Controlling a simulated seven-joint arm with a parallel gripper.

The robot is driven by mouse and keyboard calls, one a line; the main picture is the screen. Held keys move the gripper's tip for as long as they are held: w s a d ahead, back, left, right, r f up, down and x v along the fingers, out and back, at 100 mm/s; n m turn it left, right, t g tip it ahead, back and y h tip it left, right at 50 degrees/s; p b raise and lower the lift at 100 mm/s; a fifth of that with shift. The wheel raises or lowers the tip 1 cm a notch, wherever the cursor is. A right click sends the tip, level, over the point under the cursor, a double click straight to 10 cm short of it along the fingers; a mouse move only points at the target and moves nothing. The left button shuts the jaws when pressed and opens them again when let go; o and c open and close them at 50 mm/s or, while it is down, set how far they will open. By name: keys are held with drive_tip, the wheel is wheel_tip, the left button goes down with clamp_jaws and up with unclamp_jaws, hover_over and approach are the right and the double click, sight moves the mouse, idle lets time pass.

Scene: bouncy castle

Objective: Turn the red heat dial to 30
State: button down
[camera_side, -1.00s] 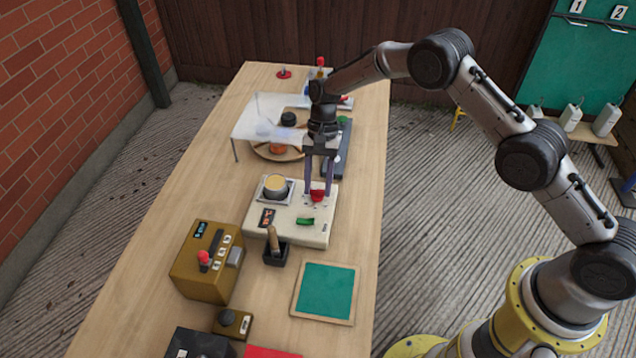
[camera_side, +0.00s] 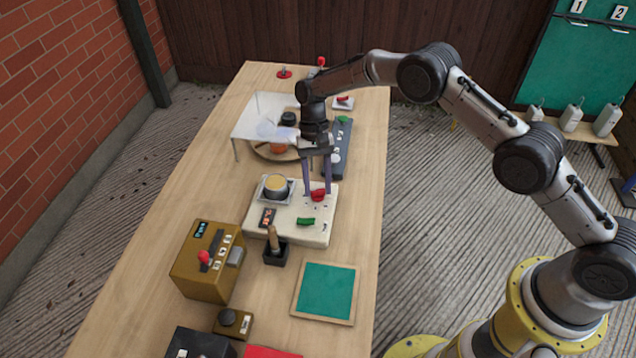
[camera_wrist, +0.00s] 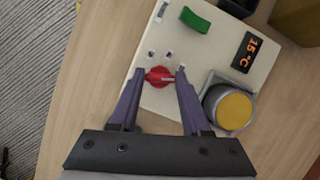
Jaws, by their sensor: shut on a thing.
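The red heat dial (camera_side: 318,195) sits on the cream hotplate unit (camera_side: 290,232), near its right edge in the side view. In the wrist view the red dial (camera_wrist: 160,77) lies between my fingertips, with a pale pointer line towards the right finger. My gripper (camera_side: 317,192) is shut on the dial, with its purple fingers on either side; it also shows in the wrist view (camera_wrist: 153,76). Small marks ring the dial, too small to read. The display (camera_wrist: 249,52) reads 15 °C. A yellow-topped pot (camera_wrist: 235,110) stands on the unit beside the dial.
A green switch (camera_side: 305,221) is on the same unit. A black holder with a wooden handle (camera_side: 273,240) and a brass box with a red knob (camera_side: 207,262) stand nearer. A clear-topped stand (camera_side: 262,112) is behind. A green mat (camera_side: 327,290) lies in front.

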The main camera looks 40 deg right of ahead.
drive_tip(key=n+h, duration=0.1)
drive_tip(key=n, duration=0.3)
drive_tip(key=shift+a+n+h, duration=0.15)
drive_tip(key=shift+n+h, duration=0.25)
drive_tip(key=shift+w, duration=0.1)
drive_tip(key=shift+c, duration=1.8)
unclamp_jaws()
drive_tip(key=v, duration=0.7)
drive_tip(key=shift+r, duration=0.25)
drive_tip(key=shift+w, duration=0.15)
